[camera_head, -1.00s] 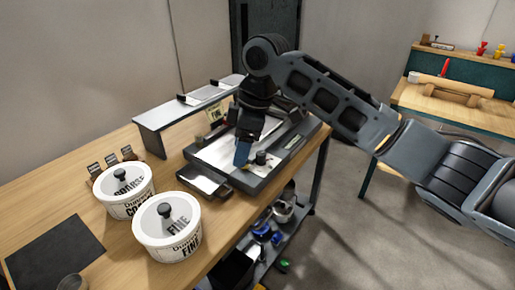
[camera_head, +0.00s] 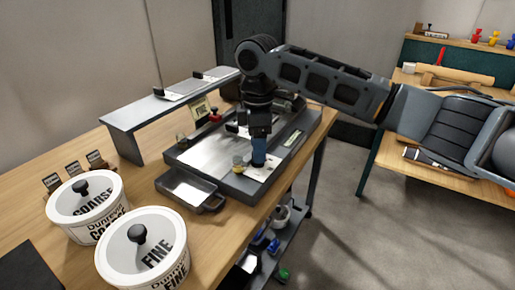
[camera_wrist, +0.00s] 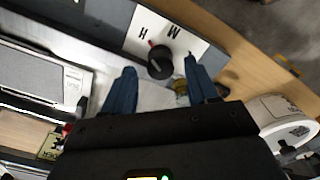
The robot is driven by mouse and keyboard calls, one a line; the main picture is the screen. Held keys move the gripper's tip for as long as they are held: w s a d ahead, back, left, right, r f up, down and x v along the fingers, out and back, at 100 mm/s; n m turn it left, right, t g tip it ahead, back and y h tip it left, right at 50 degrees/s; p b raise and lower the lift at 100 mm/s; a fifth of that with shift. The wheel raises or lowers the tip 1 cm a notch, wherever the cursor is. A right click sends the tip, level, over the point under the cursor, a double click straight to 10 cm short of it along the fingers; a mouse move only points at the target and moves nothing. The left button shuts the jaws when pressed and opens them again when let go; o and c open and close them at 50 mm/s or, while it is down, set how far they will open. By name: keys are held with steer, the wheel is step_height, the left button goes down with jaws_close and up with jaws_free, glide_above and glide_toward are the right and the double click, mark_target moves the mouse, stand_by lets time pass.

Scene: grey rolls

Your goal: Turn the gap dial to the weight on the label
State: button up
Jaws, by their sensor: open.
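The gap dial (camera_wrist: 160,62) is a black round knob on a white plate with the letters H and M. A red mark on its rim points up-left, nearer the H. My gripper (camera_wrist: 160,84) is open, with blue fingers either side of the dial's near side; I cannot tell if they touch it. In the head view my gripper (camera_head: 259,152) points down over the white plate (camera_head: 262,170) and hides the dial. A yellowish label (camera_head: 201,106) stands behind the machine (camera_head: 205,150); its text is too small to read.
A brass-coloured knob (camera_head: 238,160) sits close to the dial. A small tray (camera_head: 188,192) sticks out at the machine's front. COARSE (camera_head: 88,205) and FINE (camera_head: 143,250) tubs stand front left. A grey shelf (camera_head: 150,110) stands behind. The bench edge is close on the right.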

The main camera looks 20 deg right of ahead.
steer(key=shift+f, duration=0.65)
steer(key=c, duration=1)
